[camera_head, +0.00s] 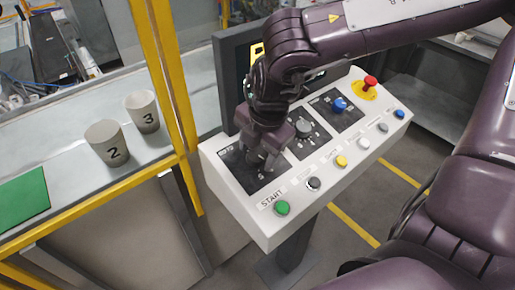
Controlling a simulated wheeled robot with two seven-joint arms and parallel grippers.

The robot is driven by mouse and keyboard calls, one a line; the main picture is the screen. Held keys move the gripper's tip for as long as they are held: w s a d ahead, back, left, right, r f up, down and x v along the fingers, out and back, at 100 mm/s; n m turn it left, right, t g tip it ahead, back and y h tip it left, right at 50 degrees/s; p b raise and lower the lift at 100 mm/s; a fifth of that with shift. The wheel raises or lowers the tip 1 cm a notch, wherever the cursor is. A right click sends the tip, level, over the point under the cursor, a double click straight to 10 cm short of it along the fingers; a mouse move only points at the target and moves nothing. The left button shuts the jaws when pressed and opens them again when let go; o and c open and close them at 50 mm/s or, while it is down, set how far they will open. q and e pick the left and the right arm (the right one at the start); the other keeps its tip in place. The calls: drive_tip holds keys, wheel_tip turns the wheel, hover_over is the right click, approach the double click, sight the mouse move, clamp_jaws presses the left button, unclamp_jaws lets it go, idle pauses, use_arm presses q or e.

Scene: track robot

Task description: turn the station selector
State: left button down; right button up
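The white control panel (235,200) stands tilted in the middle of the head view, with several black dial plates on it. My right gripper (263,160) reaches down over the leftmost black plate (262,184). It hides whatever knob is on that plate, and I cannot tell whether its fingers are around one. A grey round dial (303,128) with markings sits on the middle plate, clear of the gripper. A blue knob (340,104) sits on the right plate. I cannot read which dial is labelled as the station selector. My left gripper is not in view.
A red mushroom button (371,82) stands at the panel's far right. A row of buttons runs along the front, from green (282,208) to blue (399,114). Yellow posts (168,80) rise on the left. Cups 2 (107,143) and 3 (142,111) stand beyond.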

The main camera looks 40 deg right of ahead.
drive_tip(key=c, duration=0.9)
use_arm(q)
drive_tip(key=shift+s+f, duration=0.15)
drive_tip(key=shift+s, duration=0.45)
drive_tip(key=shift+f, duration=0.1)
use_arm(e)
drive_tip(key=shift+w, duration=0.1)
